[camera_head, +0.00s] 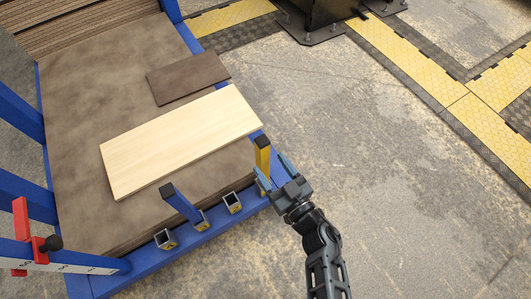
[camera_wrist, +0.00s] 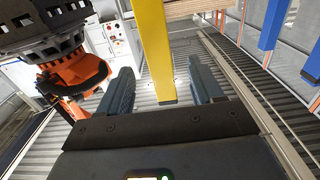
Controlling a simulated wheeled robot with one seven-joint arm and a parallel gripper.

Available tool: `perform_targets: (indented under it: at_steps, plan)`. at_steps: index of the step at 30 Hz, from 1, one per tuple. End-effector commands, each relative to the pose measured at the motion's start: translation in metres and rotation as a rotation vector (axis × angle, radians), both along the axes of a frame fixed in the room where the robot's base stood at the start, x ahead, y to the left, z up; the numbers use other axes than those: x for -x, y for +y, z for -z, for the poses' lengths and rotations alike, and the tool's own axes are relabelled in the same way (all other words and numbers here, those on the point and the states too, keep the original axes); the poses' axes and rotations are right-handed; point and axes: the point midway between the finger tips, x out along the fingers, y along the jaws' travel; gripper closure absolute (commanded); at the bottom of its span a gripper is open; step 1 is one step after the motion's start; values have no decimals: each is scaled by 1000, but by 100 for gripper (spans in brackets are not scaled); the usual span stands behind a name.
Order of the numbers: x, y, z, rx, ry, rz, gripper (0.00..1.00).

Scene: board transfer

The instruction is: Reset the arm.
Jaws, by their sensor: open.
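My gripper (camera_head: 275,173) is open at the right front corner of the blue rack. A yellow post (camera_head: 262,156) stands at that corner, right by my fingertips. In the wrist view the yellow post (camera_wrist: 153,45) appears between the two spread fingers (camera_wrist: 160,78), with visible gaps on both sides. I cannot tell how deep the post sits between them. My arm reaches up from the lower right of the head view.
A pale board (camera_head: 180,140) and a smaller dark brown board (camera_head: 187,78) lie on a brown sheet stack (camera_head: 75,130) in the blue rack (camera_head: 190,244). A blue post (camera_head: 181,203) stands at the front edge. Concrete floor to the right is clear. An orange machine (camera_wrist: 75,75) shows in the wrist view.

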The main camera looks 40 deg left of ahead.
Motion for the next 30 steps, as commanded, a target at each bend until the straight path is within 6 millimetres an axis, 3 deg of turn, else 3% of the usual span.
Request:
perform_targets:
  at_steps: [23, 26, 30]
  plan:
    - [5, -10, 0, -2, 0, 9, 34]
    - [12, -25, 0, -12, 1, 53, 34]
    - [32, -67, -4, -34, 2, 183, 34]
